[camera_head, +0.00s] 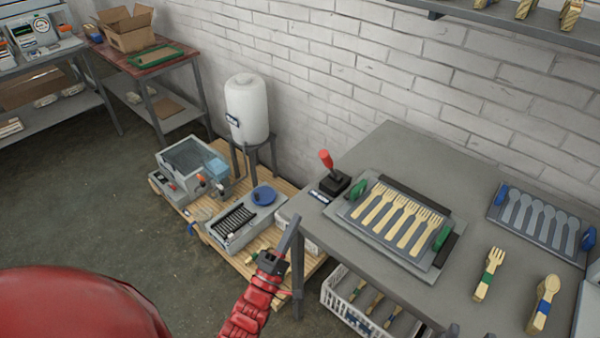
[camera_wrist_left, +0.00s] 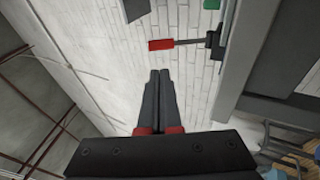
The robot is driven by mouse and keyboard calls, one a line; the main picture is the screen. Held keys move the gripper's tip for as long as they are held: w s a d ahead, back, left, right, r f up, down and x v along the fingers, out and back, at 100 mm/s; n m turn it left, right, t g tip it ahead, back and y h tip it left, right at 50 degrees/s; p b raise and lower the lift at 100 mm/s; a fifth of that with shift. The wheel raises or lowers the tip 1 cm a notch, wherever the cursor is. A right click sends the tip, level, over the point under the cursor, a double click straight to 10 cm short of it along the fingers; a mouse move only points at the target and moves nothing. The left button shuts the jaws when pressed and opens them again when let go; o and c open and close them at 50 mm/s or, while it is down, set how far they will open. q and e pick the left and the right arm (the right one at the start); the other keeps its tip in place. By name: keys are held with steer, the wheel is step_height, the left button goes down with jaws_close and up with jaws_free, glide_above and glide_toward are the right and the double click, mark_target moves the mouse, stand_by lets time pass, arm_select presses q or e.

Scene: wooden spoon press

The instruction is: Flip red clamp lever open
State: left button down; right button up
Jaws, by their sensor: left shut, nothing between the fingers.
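The red clamp lever (camera_head: 326,159) stands up from a black base (camera_head: 335,183) at the left corner of the grey table. In the left wrist view its red grip (camera_wrist_left: 160,44) lies beyond my fingers, at the end of a dark rod. My left gripper (camera_head: 294,222) is shut and empty, in front of the table's left edge and below the lever, not touching it. Its fingers (camera_wrist_left: 159,74) lie together in the left wrist view. Two small dark tips at the bottom edge of the head view may be my right gripper (camera_head: 470,332); their state is unclear.
On the grey table (camera_head: 390,150), a press plate (camera_head: 400,218) with wooden forks stands right of the lever. A spoon mould (camera_head: 535,224) and bundled cutlery (camera_head: 489,274) lie further right. A white crate (camera_head: 340,305) is below. A pallet with machines (camera_head: 240,222) stands left.

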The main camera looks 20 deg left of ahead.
mark_target(324, 163)
arm_select(q)
steer(key=shift+f, duration=0.1)
steer(key=shift+w, duration=0.1)
steer(key=p+x, duration=0.2)
steer(key=x, duration=1)
steer(key=shift+w+r, duration=0.25)
steer(key=shift+w+d+r, duration=0.15)
steer(key=shift+w, duration=0.5)
steer(key=shift+r+p, duration=0.1)
steer(key=shift+p, duration=0.2)
